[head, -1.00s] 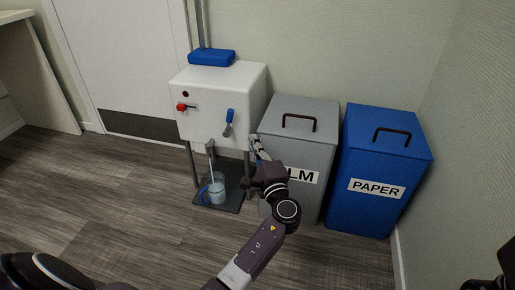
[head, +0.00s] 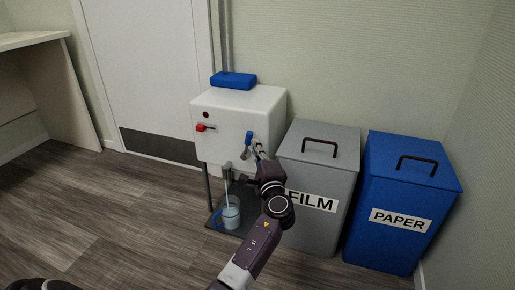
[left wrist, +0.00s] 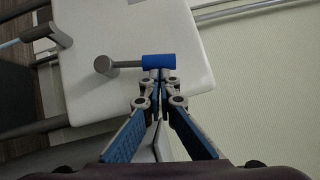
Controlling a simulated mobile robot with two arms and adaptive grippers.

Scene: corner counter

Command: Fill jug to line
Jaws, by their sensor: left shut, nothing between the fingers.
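The jug (head: 231,217) is a small pale-blue container standing upright on the dark base under the white dispenser (head: 225,118). A thin pale stream runs from the spout (head: 228,166) down into it; the stream also shows at the left edge of the left wrist view. The jug's line and water level are too small to tell. The blue-handled lever (head: 249,139) is on the dispenser's front. My left gripper (head: 259,148) is shut and empty, its tips right beside the blue handle (left wrist: 159,61). Whether they touch it I cannot tell.
A grey FILM bin (head: 318,165) and a blue PAPER bin (head: 408,190) stand close on the right. The floor at left is clear.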

